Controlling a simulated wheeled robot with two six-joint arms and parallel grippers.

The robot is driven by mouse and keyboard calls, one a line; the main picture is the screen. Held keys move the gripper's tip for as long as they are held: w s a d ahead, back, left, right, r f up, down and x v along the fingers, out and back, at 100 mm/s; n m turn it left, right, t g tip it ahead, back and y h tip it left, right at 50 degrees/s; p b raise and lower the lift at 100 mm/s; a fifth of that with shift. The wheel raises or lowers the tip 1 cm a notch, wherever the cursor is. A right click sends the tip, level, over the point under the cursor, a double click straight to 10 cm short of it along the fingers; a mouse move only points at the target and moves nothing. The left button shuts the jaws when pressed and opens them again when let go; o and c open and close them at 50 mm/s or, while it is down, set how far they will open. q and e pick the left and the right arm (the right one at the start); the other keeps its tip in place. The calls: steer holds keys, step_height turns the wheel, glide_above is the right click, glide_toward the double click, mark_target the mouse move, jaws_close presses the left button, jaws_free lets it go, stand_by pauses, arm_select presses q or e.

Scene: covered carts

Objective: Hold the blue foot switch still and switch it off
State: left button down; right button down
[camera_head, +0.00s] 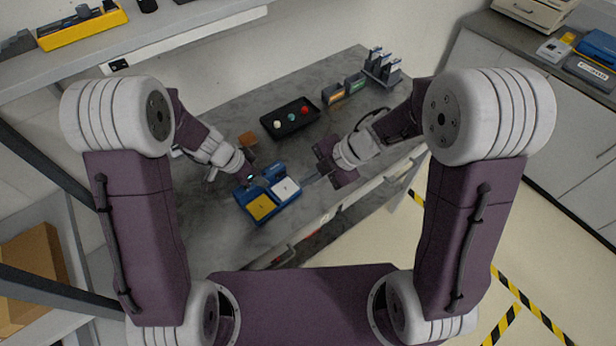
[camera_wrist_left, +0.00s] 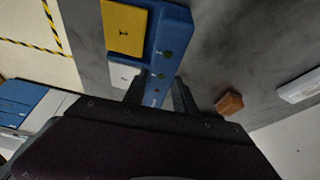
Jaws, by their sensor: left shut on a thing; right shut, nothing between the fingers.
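The blue foot switch (camera_head: 258,214) lies on the grey bench top, with a yellow pedal (camera_head: 261,207) and a white pedal (camera_head: 286,189) side by side. In the left wrist view the blue body (camera_wrist_left: 178,28) shows a "I" mark on its yellow pedal and small dark round spots along the blue strip. My left gripper (camera_wrist_left: 160,88) is shut on the foot switch's blue strip, one finger on each side. In the head view it is at the switch's far left side (camera_head: 254,177). My right gripper (camera_head: 313,177) is shut and empty, just right of the white pedal, apart from it.
A brown block (camera_head: 247,138) lies behind the left gripper. A black tray (camera_head: 283,131) with several small balls sits farther back. Small boxes (camera_head: 333,94) and a grey stand (camera_head: 382,72) are at the back right. The bench front edge is close to the switch.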

arm_select(q)
steer(key=c, duration=0.9)
jaws_free()
steer(key=shift+r, duration=0.1)
